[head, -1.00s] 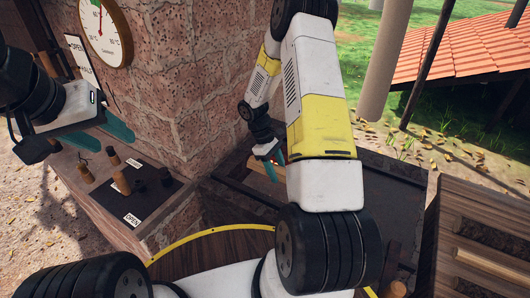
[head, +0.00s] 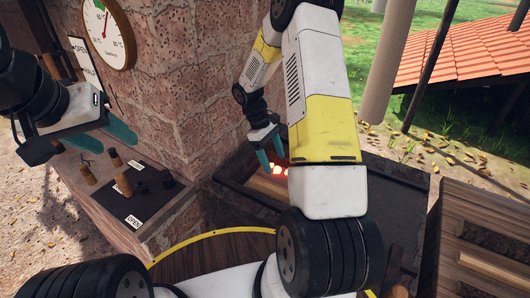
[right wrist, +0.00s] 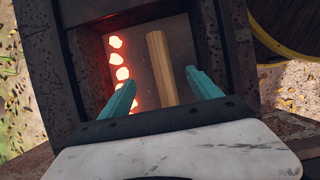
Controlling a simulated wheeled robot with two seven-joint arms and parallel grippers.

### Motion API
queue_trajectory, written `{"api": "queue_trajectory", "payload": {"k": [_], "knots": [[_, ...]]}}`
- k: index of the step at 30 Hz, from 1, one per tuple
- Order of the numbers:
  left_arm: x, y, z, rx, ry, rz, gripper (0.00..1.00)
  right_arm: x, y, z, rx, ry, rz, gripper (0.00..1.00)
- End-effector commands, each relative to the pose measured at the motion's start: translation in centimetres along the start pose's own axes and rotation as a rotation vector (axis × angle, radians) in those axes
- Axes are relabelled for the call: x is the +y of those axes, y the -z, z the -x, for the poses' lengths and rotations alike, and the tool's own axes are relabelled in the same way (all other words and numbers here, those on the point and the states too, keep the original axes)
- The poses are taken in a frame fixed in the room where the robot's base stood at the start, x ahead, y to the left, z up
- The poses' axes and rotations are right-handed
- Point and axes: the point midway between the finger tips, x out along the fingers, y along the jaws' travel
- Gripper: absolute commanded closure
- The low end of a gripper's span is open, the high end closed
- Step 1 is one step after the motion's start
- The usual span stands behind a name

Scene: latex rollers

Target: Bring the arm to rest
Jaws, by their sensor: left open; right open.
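My right gripper (head: 270,158) is open above the firebox at the foot of the brick wall. In the right wrist view its teal fingers (right wrist: 160,95) are spread wide. A wooden log (right wrist: 162,68) lies in the firebox beyond the fingertips and looks apart from them. My left gripper (head: 98,138) is open and empty at the left, above the ledge with the wooden-handled levers. My right forearm hides part of the firebox in the head view.
Glowing embers (right wrist: 121,73) lie beside the log. The dark firebox walls (right wrist: 65,60) surround the opening. A brick pillar (head: 200,70) carries a dial gauge (head: 108,28). A wooden crate (head: 480,245) with slats stands at the right.

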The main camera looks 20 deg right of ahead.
Motion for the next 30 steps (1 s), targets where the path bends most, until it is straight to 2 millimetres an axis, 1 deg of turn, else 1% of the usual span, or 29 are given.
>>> {"api": "queue_trajectory", "payload": {"k": [1,3,8,11,14,15,17,18,21,24,27,30], "knots": [[0.0,0.0,0.0,0.000,0.000,0.000,0.50,0.0,0.0,0.7,0.001,-0.002,0.000,0.27],[0.0,0.0,0.0,0.000,0.000,0.000,0.50,0.0,0.0,1.2,0.001,0.000,-0.001,0.27],[0.0,0.0,0.0,0.000,0.000,0.000,0.50,0.0,-0.1,1.9,0.005,-0.001,-0.006,0.27],[0.0,0.0,0.0,0.000,0.000,0.000,0.50,-0.3,-0.8,3.6,0.033,-0.011,-0.032,0.27],[0.0,0.0,0.0,0.000,0.000,0.000,0.50,-1.0,-2.3,6.9,0.091,-0.026,-0.088,0.27],[0.0,0.0,0.0,0.000,0.000,0.000,0.50,-1.5,-3.1,8.4,0.122,-0.032,-0.115,0.27],[0.0,0.0,0.0,0.000,0.000,0.000,0.50,-2.4,-4.4,10.8,0.174,-0.040,-0.163,0.27],[0.0,0.0,0.0,0.000,0.000,0.000,0.50,-3.1,-5.3,12.3,0.209,-0.042,-0.192,0.27],[0.0,0.0,0.0,0.000,0.000,0.000,0.50,-5.0,-7.5,15.5,0.299,-0.045,-0.267,0.27],[0.0,0.0,0.0,0.000,0.000,0.000,0.50,-7.1,-9.8,18.2,0.394,-0.043,-0.338,0.27],[0.0,0.0,0.0,0.000,0.000,0.000,0.50,-9.4,-12.0,20.4,0.491,-0.034,-0.406,0.27],[0.0,0.0,0.0,0.000,0.000,0.000,0.50,-11.7,-14.2,22.1,0.593,-0.017,-0.472,0.27]]}}
